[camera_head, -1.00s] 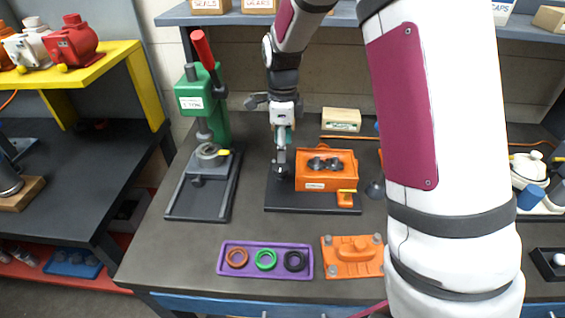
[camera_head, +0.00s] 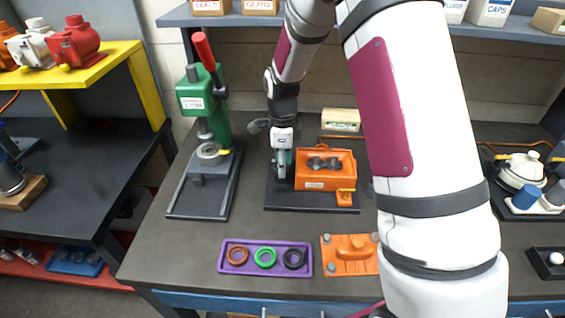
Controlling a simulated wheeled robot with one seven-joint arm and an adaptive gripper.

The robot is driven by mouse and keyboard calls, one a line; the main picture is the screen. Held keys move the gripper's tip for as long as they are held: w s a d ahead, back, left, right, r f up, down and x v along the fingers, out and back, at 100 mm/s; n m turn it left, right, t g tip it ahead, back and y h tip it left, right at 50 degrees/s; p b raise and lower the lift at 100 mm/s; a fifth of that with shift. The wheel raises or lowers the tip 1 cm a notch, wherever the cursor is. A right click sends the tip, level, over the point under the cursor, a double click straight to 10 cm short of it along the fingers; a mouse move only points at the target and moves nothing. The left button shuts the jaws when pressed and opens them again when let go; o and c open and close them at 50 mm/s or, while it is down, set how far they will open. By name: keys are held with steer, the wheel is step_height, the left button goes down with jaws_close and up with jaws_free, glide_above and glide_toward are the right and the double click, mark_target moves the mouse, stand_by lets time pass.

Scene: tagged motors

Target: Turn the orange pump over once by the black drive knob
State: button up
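The orange pump (camera_head: 328,183) is a box-shaped housing on a black base plate (camera_head: 284,203), with two dark rotors showing in its open top. My gripper (camera_head: 282,172) points down at the pump's left side, above the left part of the base plate. The black drive knob cannot be made out; it is probably hidden behind or between my fingers. The fingers are too small here to tell whether they are open or shut, or whether they touch the knob.
A green press (camera_head: 203,100) with a red lever stands left of the pump. In front lie a purple tray (camera_head: 225,268) of coloured rings and an orange cover plate (camera_head: 350,267). A small labelled box (camera_head: 340,120) is behind. My arm hides part of the bench on the right.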

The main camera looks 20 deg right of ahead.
steer(key=shift+n, duration=0.3)
